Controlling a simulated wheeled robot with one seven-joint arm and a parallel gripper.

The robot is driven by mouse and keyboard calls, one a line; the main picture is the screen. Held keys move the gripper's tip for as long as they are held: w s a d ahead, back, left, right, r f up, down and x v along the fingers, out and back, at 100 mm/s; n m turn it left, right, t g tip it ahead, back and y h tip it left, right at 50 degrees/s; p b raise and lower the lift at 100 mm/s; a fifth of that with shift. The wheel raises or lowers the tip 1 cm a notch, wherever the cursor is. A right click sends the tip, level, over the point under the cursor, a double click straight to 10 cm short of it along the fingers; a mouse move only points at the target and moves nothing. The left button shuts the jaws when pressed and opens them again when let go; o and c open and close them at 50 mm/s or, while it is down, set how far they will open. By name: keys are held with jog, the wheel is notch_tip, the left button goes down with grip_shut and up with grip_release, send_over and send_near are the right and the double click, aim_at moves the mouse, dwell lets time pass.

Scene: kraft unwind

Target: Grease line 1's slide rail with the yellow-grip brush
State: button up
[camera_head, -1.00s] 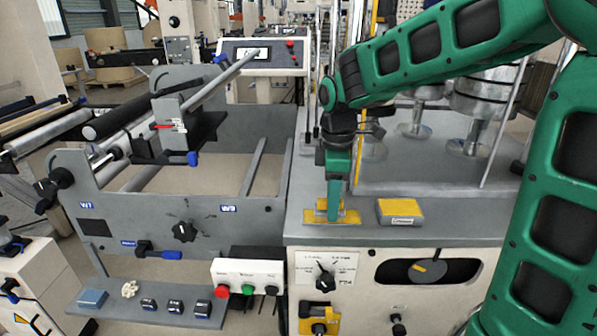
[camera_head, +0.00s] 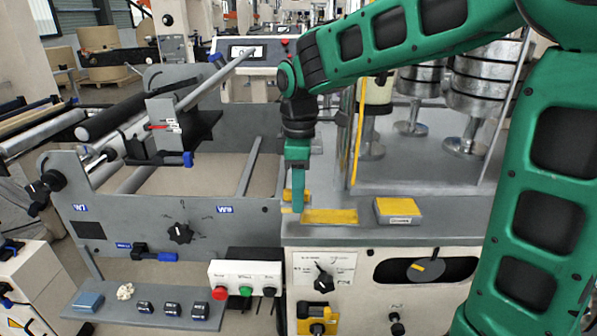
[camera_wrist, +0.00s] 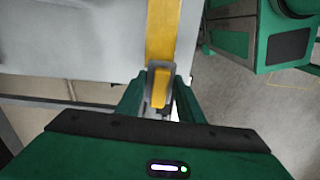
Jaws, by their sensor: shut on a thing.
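My gripper (camera_head: 298,203) is low over the left edge of the grey machine top, pointing down. It is shut on the yellow-grip brush, whose yellow part (camera_head: 287,196) shows beside the fingers. In the wrist view the yellow grip (camera_wrist: 160,88) sits between the two green fingers of my gripper (camera_wrist: 160,100). The brush's bristles are hidden. I cannot tell for sure which part is line 1's slide rail. The grey unwind frame (camera_head: 130,225) with grey bars stands just left of my gripper.
A flat yellow pad (camera_head: 330,216) lies on the machine top (camera_head: 450,225) just right of my gripper. A yellow-topped block (camera_head: 398,208) sits further right. A push-button box (camera_head: 246,277) is below, to the left. Metal rollers (camera_head: 485,90) and upright posts stand behind.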

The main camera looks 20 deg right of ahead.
jog(key=shift+r, duration=2.8)
